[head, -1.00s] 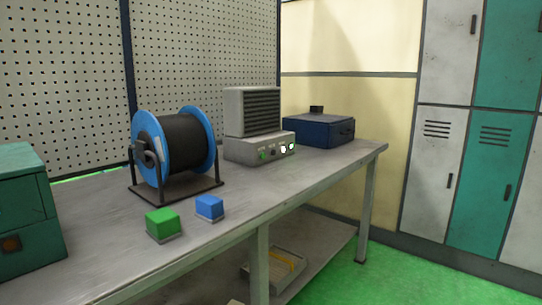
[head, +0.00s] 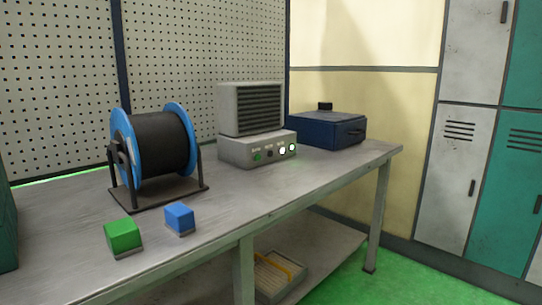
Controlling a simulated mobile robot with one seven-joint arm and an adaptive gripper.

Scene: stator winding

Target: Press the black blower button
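The grey blower (head: 251,108) with a dark louvred front stands on the workbench in the head view. Its base (head: 236,152) has a row of small controls on the front. A green button (head: 257,157) is at the left of the row. A small dark button (head: 270,153) is just right of it and looks like the black button. A bright white control (head: 282,150) and a green-lit one (head: 292,147) follow to the right. The labels are too small to read. My gripper is not in view.
The grey workbench (head: 225,194) also bears a black cable reel with blue flanges (head: 175,143), a green block (head: 123,235), a blue block (head: 179,217) and a dark blue box (head: 330,130). A tray (head: 280,273) lies on the lower shelf. The bench top before the blower is clear.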

